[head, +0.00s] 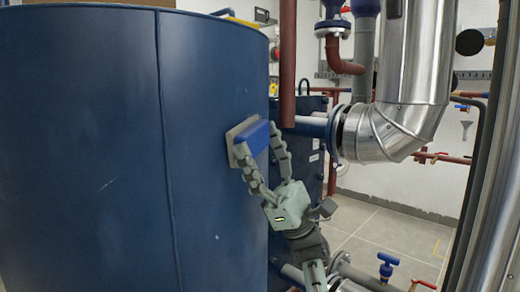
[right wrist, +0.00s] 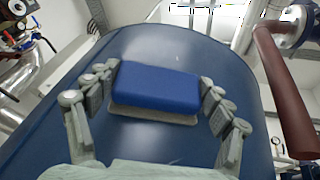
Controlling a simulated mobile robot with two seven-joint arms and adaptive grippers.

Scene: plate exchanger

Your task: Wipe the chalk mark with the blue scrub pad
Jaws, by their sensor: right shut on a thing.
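The blue scrub pad (head: 256,137) has a blue back and a pale grey-beige scrub face, which is turned toward the side of the large dark blue tank (head: 90,130). My right gripper (head: 257,142) is shut on the pad, one finger at each end. In the right wrist view the pad (right wrist: 157,88) sits between the two fingers (right wrist: 158,80), in front of the tank wall. I cannot tell whether its face touches the wall. A clear chalk mark does not show; there is only a faint pale streak (head: 108,184) on the tank. My left gripper is out of view.
A dark red vertical pipe (head: 288,60) stands close to the right of the pad. A flanged pipe joins a shiny metal-clad elbow (head: 385,130) further right. Blue-handled (head: 388,262) and red-handled valves sit low at right. The tank's left face is clear.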

